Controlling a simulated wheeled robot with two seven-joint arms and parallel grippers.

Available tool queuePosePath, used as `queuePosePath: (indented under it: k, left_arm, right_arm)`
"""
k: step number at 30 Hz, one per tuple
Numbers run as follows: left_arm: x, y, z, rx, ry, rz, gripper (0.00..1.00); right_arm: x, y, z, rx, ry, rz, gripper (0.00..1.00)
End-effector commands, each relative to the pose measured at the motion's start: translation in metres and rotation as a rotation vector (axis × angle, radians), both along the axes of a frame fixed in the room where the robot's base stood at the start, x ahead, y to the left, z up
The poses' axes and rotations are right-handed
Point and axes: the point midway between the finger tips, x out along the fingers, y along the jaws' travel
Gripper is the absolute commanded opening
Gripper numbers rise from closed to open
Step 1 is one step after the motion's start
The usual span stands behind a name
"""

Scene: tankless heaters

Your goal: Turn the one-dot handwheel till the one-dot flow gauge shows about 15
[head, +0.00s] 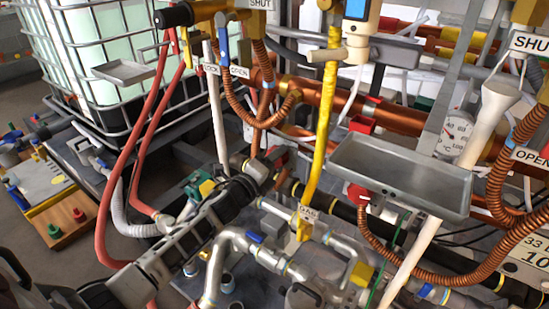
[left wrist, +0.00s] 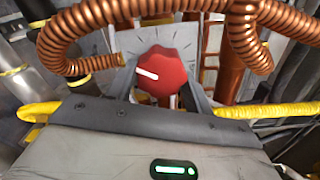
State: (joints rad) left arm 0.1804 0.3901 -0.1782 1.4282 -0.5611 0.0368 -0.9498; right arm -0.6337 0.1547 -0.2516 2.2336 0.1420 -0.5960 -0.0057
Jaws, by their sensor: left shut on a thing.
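A red handwheel (left wrist: 165,72) with a white pointer stripe shows in the left wrist view, in front of a pale plate with dark tick marks. The stripe points left and slightly up. My left gripper (left wrist: 168,88) has one finger on each side of the wheel and is shut on it. In the head view my left arm reaches in from the lower left, and the gripper (head: 268,163) is near the middle of the pipework, its wheel mostly hidden. No dot mark is legible. I cannot make out a one-dot flow gauge. My right gripper is not in view.
A grey tray (head: 400,175) and a yellow hose (head: 322,125) stand close to the gripper's right. Copper coils (left wrist: 85,50) pass close above and beside the wheel. Red hoses (head: 135,135) hang at left.

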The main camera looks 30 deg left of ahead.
Motion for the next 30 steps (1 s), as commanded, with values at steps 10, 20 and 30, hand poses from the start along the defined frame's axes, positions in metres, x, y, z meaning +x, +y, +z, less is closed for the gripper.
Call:
queuePosePath:
  k: [10,20,30]
  left_arm:
    - [-0.001,-0.001,0.002,-0.327,0.050,0.000,0.29]
    - [-0.001,-0.001,0.003,-0.637,0.094,0.002,0.29]
    - [-0.001,0.000,0.005,-0.957,0.138,0.001,0.29]
  right_arm:
    - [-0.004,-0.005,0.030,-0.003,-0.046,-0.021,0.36]
    - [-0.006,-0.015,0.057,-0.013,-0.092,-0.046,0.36]
    - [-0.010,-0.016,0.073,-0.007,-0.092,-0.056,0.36]
